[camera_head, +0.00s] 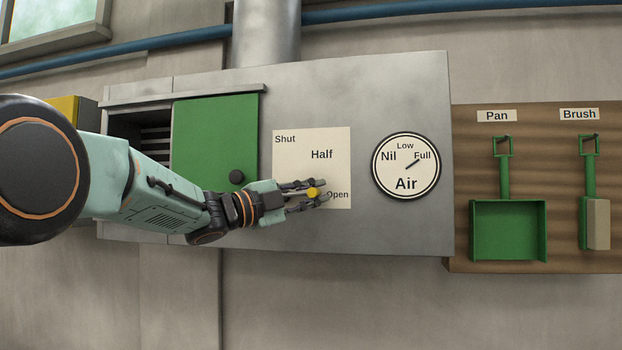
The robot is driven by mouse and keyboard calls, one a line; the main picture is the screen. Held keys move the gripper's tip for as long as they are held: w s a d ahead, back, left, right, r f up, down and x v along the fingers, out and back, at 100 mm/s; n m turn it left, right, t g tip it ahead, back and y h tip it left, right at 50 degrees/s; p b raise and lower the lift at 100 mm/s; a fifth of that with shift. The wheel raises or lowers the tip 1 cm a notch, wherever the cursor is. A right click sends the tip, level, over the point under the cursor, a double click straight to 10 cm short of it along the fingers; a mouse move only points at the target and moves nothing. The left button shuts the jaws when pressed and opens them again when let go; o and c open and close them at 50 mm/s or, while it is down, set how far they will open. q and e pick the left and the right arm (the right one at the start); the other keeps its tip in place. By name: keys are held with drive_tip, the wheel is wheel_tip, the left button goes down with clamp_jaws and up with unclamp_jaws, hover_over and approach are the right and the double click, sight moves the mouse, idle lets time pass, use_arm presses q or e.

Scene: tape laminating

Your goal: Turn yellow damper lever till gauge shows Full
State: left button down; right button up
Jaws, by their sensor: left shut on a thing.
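The yellow damper lever (313,193) shows as a yellow knob between the fingers of my left gripper (318,192). The gripper is shut on it, and the fingers and wrist hide the rest of the lever. The knob is at the lower right of the white plate (300,150), just left of the word Open. The plate also reads Shut at upper left and Half at middle right. The round Air gauge (406,167) to the right reads Nil, Low and Full. Its needle points up and right, toward Full. My right gripper is not in view.
A green sliding door (215,140) with a black knob is left of the plate, beside a dark grated opening (142,135). At right, a green pan (508,230) and a brush (597,222) hang on a wooden board (558,165). A blue pipe (400,12) runs above.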

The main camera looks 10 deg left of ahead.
use_arm(q)
drive_tip(key=shift+f+m+g+p, duration=0.2)
drive_tip(key=shift+m+g+p, duration=0.1)
drive_tip(key=shift+m, duration=0.2)
drive_tip(key=shift+d+f, duration=0.1)
drive_tip(key=shift+f, duration=0.15)
drive_tip(key=c, duration=1.6)
unclamp_jaws()
drive_tip(key=shift+c, duration=0.2)
drive_tip(key=o, duration=0.4)
drive_tip(key=shift+s+r, duration=0.15)
drive_tip(key=shift+s, duration=0.1)
drive_tip(key=shift+y, duration=0.3)
drive_tip(key=shift+w, duration=0.15)
